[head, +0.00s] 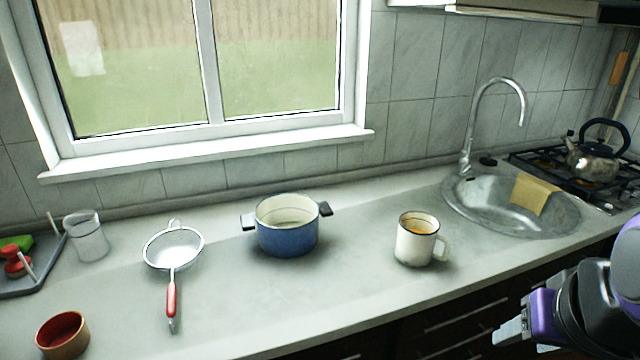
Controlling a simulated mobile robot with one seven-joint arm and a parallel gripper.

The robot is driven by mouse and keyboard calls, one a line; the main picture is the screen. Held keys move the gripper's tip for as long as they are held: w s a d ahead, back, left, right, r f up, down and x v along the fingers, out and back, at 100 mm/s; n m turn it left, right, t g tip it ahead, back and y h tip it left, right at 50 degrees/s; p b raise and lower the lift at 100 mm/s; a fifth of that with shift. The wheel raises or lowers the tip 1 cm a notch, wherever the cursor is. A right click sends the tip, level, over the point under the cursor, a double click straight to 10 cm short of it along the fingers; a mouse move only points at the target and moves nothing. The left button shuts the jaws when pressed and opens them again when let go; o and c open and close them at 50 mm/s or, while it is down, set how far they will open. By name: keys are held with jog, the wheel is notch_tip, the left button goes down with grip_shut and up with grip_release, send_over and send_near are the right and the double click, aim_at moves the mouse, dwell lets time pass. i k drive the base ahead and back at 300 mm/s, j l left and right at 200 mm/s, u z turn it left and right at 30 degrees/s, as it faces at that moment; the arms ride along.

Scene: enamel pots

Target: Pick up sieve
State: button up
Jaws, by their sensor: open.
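The sieve (174,248) lies on the counter left of the middle in the head view. It has a round mesh bowl with a small wire loop at the back. Its red handle (171,299) points toward the counter's front edge. My gripper (508,336) is at the lower right, in front of the counter and far to the right of the sieve. It is open, and I see nothing between its fingers. Part of it is cut off by the picture's edge.
A blue pot (288,229) stands right of the sieve, and a white mug (416,244) stands further right. A clear glass (87,238) and a brown bowl (63,337) are to the left. The sink (470,222) is at the right. The counter front between sieve and mug is clear.

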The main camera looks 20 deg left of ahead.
aim_at(173, 250)
jog(key=u, duration=1.85)
jog(key=i+j+z, duration=0.3)
jog(key=j, duration=0.15)
